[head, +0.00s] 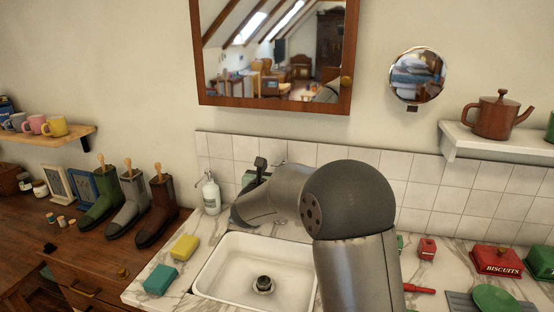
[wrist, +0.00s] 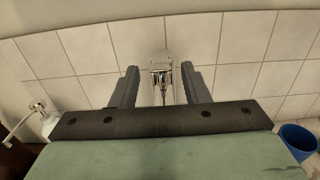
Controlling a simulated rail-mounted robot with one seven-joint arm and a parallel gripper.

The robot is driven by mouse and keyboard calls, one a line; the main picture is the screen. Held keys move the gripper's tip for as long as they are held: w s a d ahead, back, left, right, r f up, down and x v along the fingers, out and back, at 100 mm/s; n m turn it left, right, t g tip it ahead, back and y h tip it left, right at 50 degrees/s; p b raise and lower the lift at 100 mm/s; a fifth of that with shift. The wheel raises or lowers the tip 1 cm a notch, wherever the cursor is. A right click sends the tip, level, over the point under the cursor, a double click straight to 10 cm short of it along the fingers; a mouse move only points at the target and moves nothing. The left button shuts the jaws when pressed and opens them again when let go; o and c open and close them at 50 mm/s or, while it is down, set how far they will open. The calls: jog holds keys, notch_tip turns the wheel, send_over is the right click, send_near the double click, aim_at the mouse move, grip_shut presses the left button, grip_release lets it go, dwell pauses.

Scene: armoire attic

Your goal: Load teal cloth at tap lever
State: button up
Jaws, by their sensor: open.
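The chrome tap lever (wrist: 161,74) stands between my open gripper's fingers (wrist: 159,68) in the wrist view, against the white tiles. I cannot tell whether either finger touches it. In the head view my gripper (head: 261,163) is at the back of the sink, in front of the tiles, and my arm hides most of the tap. A teal block-like piece (head: 160,280), a folded cloth or a sponge, lies on the marble counter at the sink's front left, apart from my gripper. No other teal cloth shows clearly. Nothing shows held between the fingers.
The white sink (head: 225,272) is empty apart from its drain. A yellow sponge (head: 185,247) and a white pump bottle (head: 211,194) stand to its left. A blue cup (wrist: 298,137) is at right in the wrist view. Red tins (head: 497,260) crowd the right counter.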

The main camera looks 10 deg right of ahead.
aim_at(278, 161)
jog(key=p+x, duration=0.1)
jog(key=x, duration=0.4)
jog(key=shift+r, duration=0.1)
grip_shut()
